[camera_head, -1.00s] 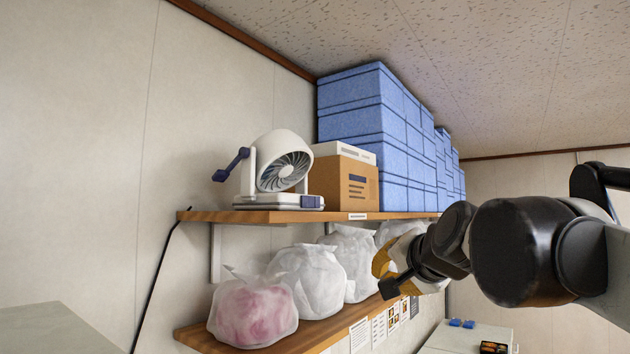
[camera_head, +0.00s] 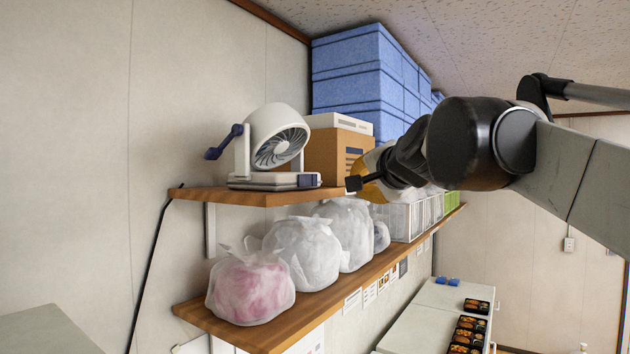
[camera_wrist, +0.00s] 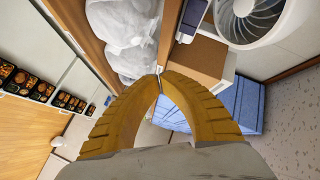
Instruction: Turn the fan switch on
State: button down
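The white fan (camera_head: 277,138) stands on the upper wooden shelf, its round grille facing right and a dark blue knob on its left side. A small dark blue block, which looks like the switch (camera_head: 308,180), sits at the right end of its base. In the wrist view the fan (camera_wrist: 262,22) is at the upper right and the blue block (camera_wrist: 193,14) at the top. My gripper (camera_head: 357,184) is right of the fan, in front of the cardboard box and apart from the switch. Its yellow fingers (camera_wrist: 160,75) meet at the tips with nothing visible between them.
A cardboard box (camera_head: 325,155) stands right beside the fan, with blue stacked boxes (camera_head: 355,75) behind it. Open air lies in front of the fan. Bento trays (camera_head: 468,330) rest on a counter at lower right.

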jog(key=w+a+p, duration=0.1)
jog(key=w+a, duration=0.4)
jog(key=a, duration=0.1)
jog(key=shift+w+a, duration=0.15)
jog(key=shift+w, duration=0.15)
dwell(1.4)
jog(key=shift+w+a+p, duration=0.3)
jog(key=shift+a+p, duration=0.05)
jog(key=shift+w+a, duration=0.25)
jog(key=shift+a, duration=0.05)
dwell(0.7)
jog(key=shift+s+d, duration=0.1)
jog(key=shift+s+d, duration=0.5)
jog(key=shift+d, duration=0.1)
jog(key=shift+s+d, duration=1.7)
jog(key=shift+d, duration=0.2)
